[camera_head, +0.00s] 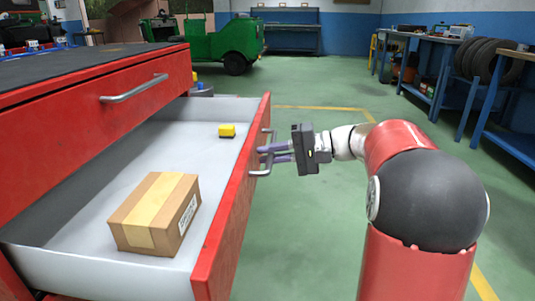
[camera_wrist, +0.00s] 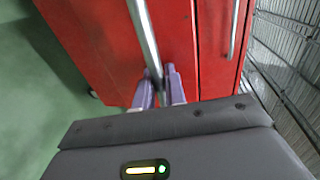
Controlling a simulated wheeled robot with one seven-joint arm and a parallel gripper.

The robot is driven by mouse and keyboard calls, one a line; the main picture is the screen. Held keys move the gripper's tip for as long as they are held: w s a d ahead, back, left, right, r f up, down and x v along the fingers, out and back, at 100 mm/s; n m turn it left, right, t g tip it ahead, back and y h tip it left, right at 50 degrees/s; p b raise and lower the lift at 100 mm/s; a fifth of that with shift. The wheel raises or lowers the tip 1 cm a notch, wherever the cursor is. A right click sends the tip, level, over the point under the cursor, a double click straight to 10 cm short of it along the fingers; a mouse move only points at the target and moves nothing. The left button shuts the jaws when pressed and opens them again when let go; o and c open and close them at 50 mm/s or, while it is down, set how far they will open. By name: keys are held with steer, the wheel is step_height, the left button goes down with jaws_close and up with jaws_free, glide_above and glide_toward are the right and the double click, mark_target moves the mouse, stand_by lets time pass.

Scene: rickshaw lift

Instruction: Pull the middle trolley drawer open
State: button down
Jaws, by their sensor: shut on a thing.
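The red trolley (camera_head: 130,88) stands on the left with a drawer (camera_head: 230,225) pulled well out below the top closed one. The open drawer has a pale grey inside and a red front with a metal handle (camera_head: 265,166). My gripper (camera_head: 268,153) is at the outer side of that front, its purple fingers shut on the handle. In the wrist view the handle bar (camera_wrist: 146,40) runs between the two fingers. The far back of the drawer is hidden under the trolley body.
A cardboard box (camera_head: 157,213) and a small yellow block (camera_head: 227,131) lie inside the drawer. A green vehicle (camera_head: 215,42) stands at the back. Blue workbenches (camera_head: 440,65) with tyres line the right. The green floor between is clear.

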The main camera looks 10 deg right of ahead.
steer(key=shift+s+d, duration=0.1)
stand_by(0.3)
steer(key=c, duration=1.8)
jaws_free()
steer(key=shift+c, duration=0.2)
steer(key=p+v, duration=0.1)
steer(key=v, duration=0.6)
steer(key=shift+d, duration=0.35)
